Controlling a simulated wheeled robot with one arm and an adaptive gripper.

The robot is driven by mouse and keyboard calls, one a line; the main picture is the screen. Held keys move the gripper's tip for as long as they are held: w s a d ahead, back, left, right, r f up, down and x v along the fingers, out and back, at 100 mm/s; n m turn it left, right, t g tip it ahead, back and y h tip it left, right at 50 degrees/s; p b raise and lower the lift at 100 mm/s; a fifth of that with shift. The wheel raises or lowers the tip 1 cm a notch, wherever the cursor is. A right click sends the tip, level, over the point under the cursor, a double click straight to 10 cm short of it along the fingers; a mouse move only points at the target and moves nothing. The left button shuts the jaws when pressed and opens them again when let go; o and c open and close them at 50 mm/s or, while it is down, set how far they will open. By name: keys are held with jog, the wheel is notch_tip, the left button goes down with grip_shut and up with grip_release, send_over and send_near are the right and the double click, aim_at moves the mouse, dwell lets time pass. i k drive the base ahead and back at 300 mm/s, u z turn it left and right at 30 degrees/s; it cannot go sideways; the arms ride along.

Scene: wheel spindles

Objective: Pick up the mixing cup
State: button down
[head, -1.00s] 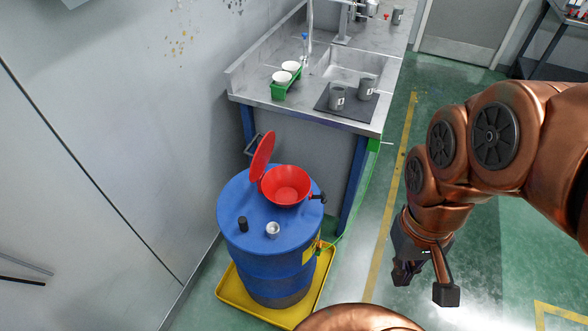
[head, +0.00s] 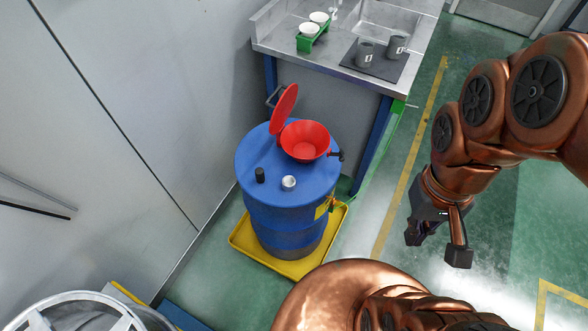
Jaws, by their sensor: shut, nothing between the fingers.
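Two dark grey cups with white marks, the left one (head: 365,54) and the right one (head: 396,46), stand upright on a black mat (head: 376,68) on the sink bench. Two small white cups, one (head: 309,29) in front of the other (head: 319,17), sit in a green holder (head: 313,40) to their left. I cannot tell which of these is the mixing cup. My gripper (head: 436,242) hangs at the right above the floor, pointing down, shut and empty. It is well apart from the bench and the cups.
A blue drum (head: 287,208) with an open red funnel (head: 304,142) stands in a yellow tray (head: 242,239) before the bench. A silver wheel-like ring (head: 78,305) is at lower left. Green floor (head: 412,150) right of the bench is clear.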

aim_at(365, 53)
jog(key=u, duration=0.05)
jog(key=k, duration=0.5)
jog(key=z, duration=1.35)
jog(key=i, duration=1.9)
jog(key=u, duration=4.05)
